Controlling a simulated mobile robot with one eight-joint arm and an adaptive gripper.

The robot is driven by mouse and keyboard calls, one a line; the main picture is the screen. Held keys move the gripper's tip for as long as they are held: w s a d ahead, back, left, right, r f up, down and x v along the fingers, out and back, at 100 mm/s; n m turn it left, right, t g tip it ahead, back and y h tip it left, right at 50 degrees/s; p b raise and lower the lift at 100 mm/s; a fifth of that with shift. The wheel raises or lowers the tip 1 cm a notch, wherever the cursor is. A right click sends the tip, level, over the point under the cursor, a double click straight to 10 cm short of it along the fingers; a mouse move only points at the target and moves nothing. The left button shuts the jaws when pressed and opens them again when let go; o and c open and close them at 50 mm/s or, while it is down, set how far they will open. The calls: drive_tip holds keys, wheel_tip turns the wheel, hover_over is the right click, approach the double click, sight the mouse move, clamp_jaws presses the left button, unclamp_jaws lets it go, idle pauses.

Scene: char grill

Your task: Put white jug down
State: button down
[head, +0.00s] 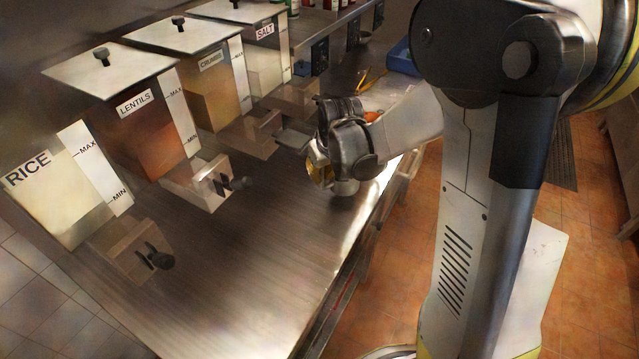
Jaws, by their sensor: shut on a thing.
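My gripper (343,142) is over the right edge of the steel counter, in front of the dispensers, with its fingers shut. It hides most of what it holds. I cannot tell whether the jug touches the counter.
The steel counter (250,275) is clear toward the front. Dispensers for rice (55,195), lentils (140,130), crumbs (208,85) and salt (268,60) line its left side, with small spouts jutting out. A blue container (402,57) stands behind. Tiled floor lies right.

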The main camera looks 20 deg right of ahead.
sight(322, 184)
drive_tip(key=shift+f+b, duration=0.55)
drive_tip(key=shift+f, duration=1.4)
drive_tip(key=shift+f, duration=0.25)
drive_tip(key=c, duration=1.6)
unclamp_jaws()
drive_tip(key=shift+r, duration=0.1)
